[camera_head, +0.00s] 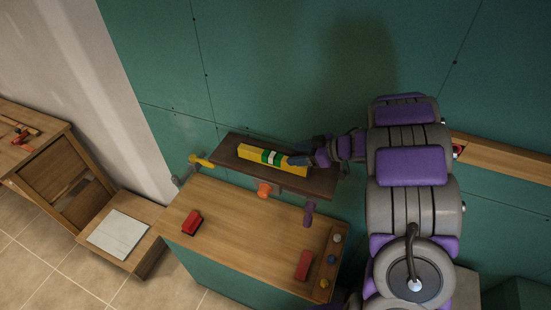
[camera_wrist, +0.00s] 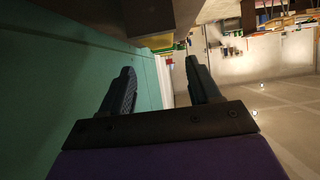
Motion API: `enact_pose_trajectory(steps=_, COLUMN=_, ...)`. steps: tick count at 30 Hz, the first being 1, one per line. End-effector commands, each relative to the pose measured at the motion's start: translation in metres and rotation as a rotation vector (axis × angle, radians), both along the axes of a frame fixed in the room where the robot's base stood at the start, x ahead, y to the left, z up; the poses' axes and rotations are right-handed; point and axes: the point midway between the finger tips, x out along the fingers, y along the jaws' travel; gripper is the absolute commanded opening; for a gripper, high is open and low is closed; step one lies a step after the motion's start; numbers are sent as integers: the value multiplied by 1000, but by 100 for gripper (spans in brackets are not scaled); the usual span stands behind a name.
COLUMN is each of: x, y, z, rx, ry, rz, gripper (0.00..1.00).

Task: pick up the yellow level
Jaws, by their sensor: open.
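The yellow level (camera_head: 250,153) has a green and white band in its middle. It lies lengthwise on a dark brown wall shelf (camera_head: 225,155). My gripper (camera_head: 298,160) is at the level's right end in the head view, close to it or overlapping it. Whether they touch cannot be told. In the wrist view the two dark fingers of my gripper (camera_wrist: 161,65) stand apart with nothing held between them. A yellow and green patch, seemingly the level (camera_wrist: 156,42), shows beyond the fingertips, beside the dark shelf (camera_wrist: 145,15).
Below the shelf is a wooden worktop (camera_head: 240,222) with a red object (camera_head: 192,222) and another red object (camera_head: 304,265). Orange and purple items hang beneath the shelf. The green plasterboard wall (camera_head: 270,70) stands close behind. A wooden rail (camera_head: 505,160) is at right.

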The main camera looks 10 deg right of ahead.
Motion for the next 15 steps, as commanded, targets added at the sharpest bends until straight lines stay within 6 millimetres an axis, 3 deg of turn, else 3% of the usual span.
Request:
enact_pose_trajectory(steps=3, x=8, y=14, z=-8, rx=3, ry=1, rz=2, gripper=62)
enact_pose_trajectory(steps=11, x=17, y=15, z=-16, rx=6, ry=-1, rz=0, gripper=62)
enact_pose_trajectory(steps=15, x=24, y=27, z=-23, rx=12, ry=-2, rz=2, gripper=62)
